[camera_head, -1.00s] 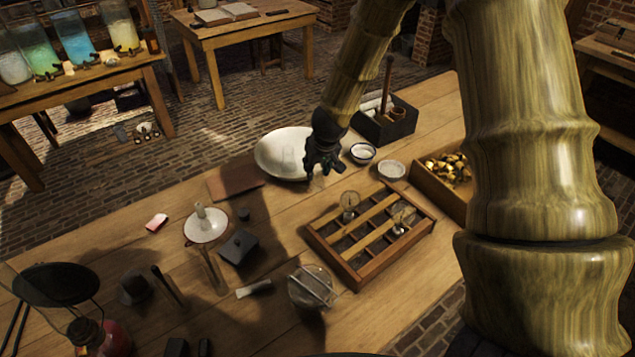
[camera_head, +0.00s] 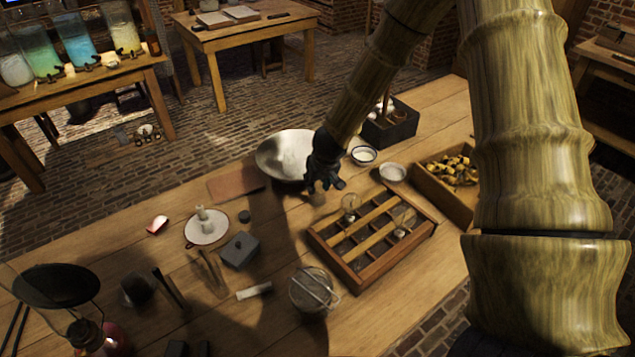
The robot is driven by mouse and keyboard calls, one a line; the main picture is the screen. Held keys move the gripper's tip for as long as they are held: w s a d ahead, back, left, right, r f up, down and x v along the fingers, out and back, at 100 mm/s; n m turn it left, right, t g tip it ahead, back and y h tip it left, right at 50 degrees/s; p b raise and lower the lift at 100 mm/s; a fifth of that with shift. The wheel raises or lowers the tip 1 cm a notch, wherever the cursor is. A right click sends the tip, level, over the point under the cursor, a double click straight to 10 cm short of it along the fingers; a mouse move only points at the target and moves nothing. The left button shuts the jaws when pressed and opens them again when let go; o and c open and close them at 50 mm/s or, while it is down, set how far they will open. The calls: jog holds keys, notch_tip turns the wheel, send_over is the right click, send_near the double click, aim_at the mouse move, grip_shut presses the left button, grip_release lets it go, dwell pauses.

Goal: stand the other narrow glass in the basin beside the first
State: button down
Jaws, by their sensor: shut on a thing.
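The basin (camera_head: 271,152) is a wide white bowl at the back middle of the long wooden table. My gripper (camera_head: 324,188) is in front of its right side, between the basin and the divided wooden tray. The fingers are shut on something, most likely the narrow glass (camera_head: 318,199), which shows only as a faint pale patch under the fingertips. Its outline and tilt cannot be made out. The basin's right part is partly hidden by my gripper, and I cannot make out a first glass inside it.
The divided wooden tray (camera_head: 349,276) holds round glass pieces. Two small bowls (camera_head: 363,155) (camera_head: 393,172) stand right of my gripper. A dark box (camera_head: 389,132) and a crate of brass parts (camera_head: 440,193) lie beyond. A reddish-brown board (camera_head: 235,183) lies left of the basin.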

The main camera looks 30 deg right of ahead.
jog(key=shift+f, duration=0.15)
jog(key=c, duration=1)
grip_release()
